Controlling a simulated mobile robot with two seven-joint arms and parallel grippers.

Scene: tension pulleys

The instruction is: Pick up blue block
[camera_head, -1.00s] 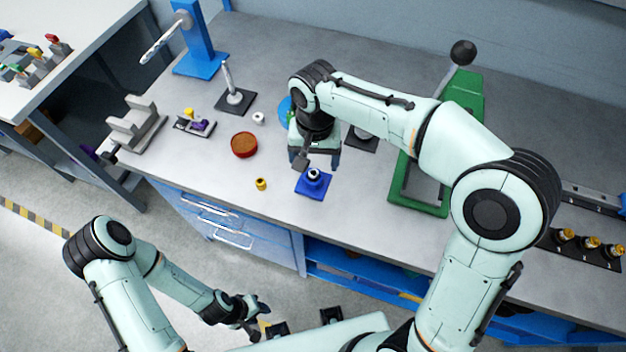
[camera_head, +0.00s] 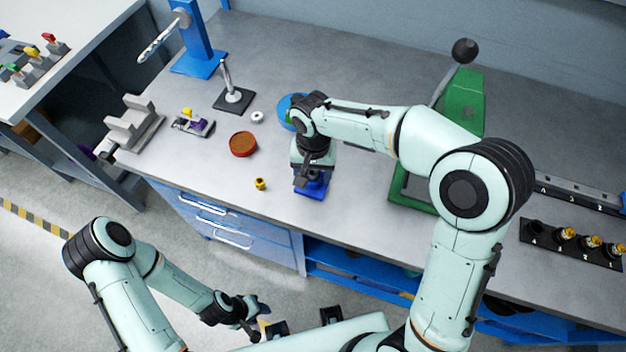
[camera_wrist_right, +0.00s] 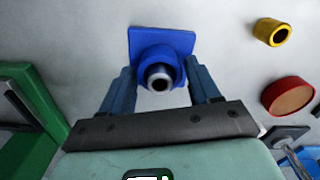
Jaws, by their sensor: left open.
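The blue block (camera_head: 311,191), a square base with a round boss and a metal-rimmed hole on top, sits on the grey bench. In the head view my right gripper (camera_head: 312,181) is over it, pointing down and hiding most of it. In the right wrist view the blue block (camera_wrist_right: 160,52) lies ahead of the right gripper (camera_wrist_right: 162,82). Its two blue fingers stand apart, one on each side of the boss, with small gaps visible. My left gripper (camera_head: 252,328) is open, low in front of the bench and away from the block.
A small yellow bushing (camera_head: 260,184) and a red-rimmed round dish (camera_head: 243,144) lie left of the block. A green press (camera_head: 462,105) stands to the right. A grey block fixture (camera_head: 135,125) and a blue stand (camera_head: 197,45) are at the left. The bench front by the bushing is clear.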

